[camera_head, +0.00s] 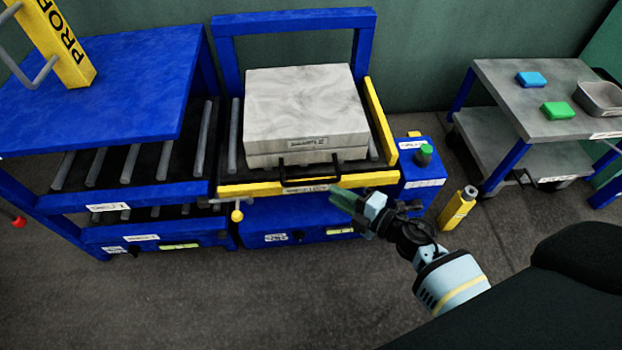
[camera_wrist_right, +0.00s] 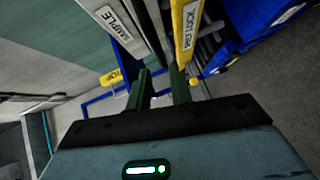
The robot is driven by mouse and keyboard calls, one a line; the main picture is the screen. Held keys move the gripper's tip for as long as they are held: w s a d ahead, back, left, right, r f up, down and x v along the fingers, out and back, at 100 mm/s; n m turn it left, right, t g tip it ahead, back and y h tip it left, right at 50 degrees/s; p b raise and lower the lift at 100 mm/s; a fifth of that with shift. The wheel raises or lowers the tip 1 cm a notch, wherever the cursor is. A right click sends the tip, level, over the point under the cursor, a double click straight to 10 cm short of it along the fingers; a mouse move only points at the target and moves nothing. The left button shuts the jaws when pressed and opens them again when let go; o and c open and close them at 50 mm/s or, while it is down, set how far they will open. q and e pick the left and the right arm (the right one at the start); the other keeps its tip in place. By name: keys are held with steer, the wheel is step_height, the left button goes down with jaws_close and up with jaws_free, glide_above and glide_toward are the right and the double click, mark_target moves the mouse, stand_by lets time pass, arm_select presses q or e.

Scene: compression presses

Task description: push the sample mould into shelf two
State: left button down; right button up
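The sample mould (camera_head: 305,105) is a pale grey, two-layer block with a label and a black front handle (camera_head: 310,170). It sits on the blue and yellow roller lift (camera_head: 270,189). The mould's SAMPLE label (camera_wrist_right: 117,24) shows in the right wrist view. My right gripper (camera_head: 338,198) is just in front of the yellow front bar, right of the handle. In the right wrist view its green fingers (camera_wrist_right: 160,78) are apart, with nothing seen held between them. The blue roller rack (camera_head: 120,80) stands left of the lift, with upper and lower roller levels; their label text is unreadable. My left gripper is out of view.
A blue control box with a green button (camera_head: 424,154) adjoins the lift's right side. A yellow canister (camera_head: 457,208) stands on the floor. A grey cart (camera_head: 500,92) with blue and green blocks is at right. The front floor is clear.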

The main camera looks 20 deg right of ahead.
mark_target(313, 181)
steer(key=shift+w, duration=0.3)
steer(key=b+x, duration=0.2)
steer(key=x, duration=0.5)
steer(key=shift+w+a+f, duration=0.15)
steer(key=shift+w+a, duration=0.05)
steer(key=shift+a, duration=0.05)
steer(key=c, duration=0.5)
jaws_close()
